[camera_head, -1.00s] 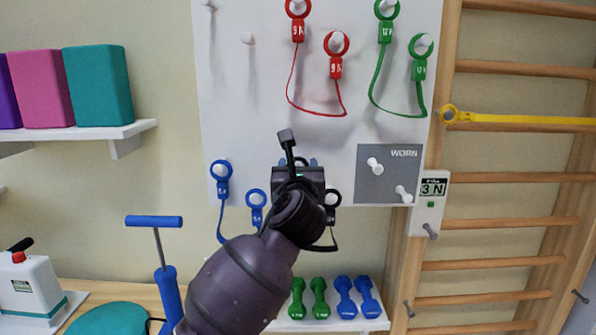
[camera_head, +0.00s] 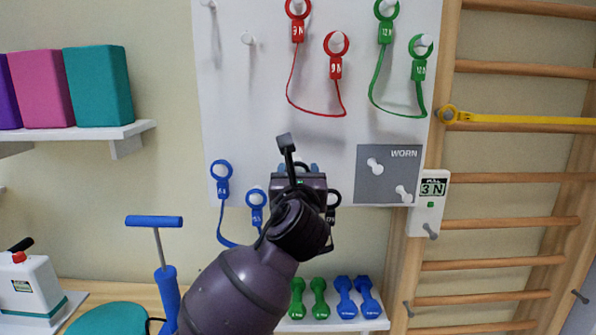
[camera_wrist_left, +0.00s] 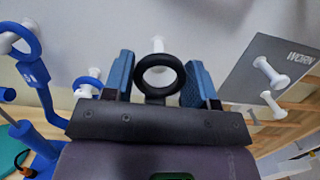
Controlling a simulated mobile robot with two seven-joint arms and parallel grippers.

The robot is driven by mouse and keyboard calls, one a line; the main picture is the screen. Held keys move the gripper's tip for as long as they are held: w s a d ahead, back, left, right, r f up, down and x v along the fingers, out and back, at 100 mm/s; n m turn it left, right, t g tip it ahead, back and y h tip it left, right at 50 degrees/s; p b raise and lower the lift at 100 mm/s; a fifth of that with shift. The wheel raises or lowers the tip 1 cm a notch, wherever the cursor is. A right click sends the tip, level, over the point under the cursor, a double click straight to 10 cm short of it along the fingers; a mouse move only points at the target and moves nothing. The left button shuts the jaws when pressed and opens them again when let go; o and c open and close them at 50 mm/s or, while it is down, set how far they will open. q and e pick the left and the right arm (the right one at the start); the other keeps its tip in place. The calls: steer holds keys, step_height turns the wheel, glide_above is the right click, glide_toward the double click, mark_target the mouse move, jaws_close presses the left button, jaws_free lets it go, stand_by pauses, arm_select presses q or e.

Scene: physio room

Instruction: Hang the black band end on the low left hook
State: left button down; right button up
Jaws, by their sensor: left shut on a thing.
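My left gripper (camera_head: 299,178) is in front of the lower part of the white board. In the left wrist view, the black band end (camera_wrist_left: 160,92) is held between its two blue fingertips, ring upward. A white hook (camera_wrist_left: 157,45) shows just behind and above the ring; they look apart, but I cannot tell the depth gap. In the head view the gripper hides this hook and the held end. The other black end (camera_head: 333,198) shows just right of the gripper, its strap hanging below. My right gripper is not in view.
Blue band ends (camera_head: 221,180) hang close on the left. Red (camera_head: 336,68) and green (camera_head: 419,70) bands hang above. The grey WORN panel (camera_head: 375,190) with two pegs is at right. Dumbbells (camera_head: 345,297) sit on a shelf below. Wooden wall bars (camera_head: 515,223) stand at right.

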arm_select(q)
steer(key=shift+s, duration=0.2)
stand_by(0.3)
steer(key=shift+s, duration=1.4)
